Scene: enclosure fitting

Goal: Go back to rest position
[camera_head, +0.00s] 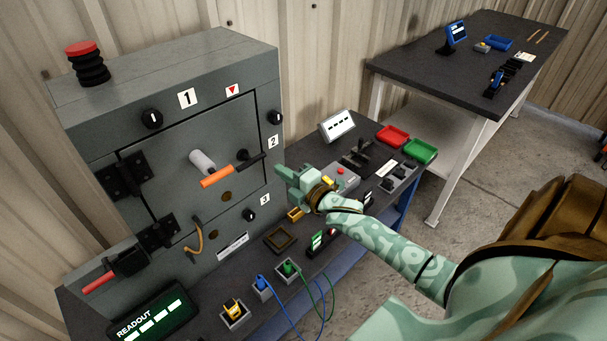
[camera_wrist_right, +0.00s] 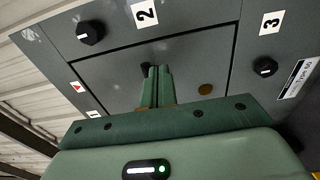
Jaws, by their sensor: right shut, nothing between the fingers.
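My right gripper (camera_head: 281,177) is in front of the right side of the grey enclosure (camera_head: 190,75), its fingers pointing left toward it. In the right wrist view its fingers (camera_wrist_right: 156,80) are together with nothing between them, in front of the door panel (camera_wrist_right: 195,55). The orange-handled lever (camera_head: 217,177) on the door (camera_head: 165,215) is left of the fingertips, with a visible gap in the head view. My right arm comes in from the lower right. My left gripper is not in view.
The bench holds a grey box with a red button (camera_head: 341,174), a red tray (camera_head: 393,135), a green tray (camera_head: 420,150), a white display (camera_head: 337,126) and plugs with blue and green cables. A red-handled switch (camera_head: 100,282) is at lower left. A second table (camera_head: 420,62) stands behind.

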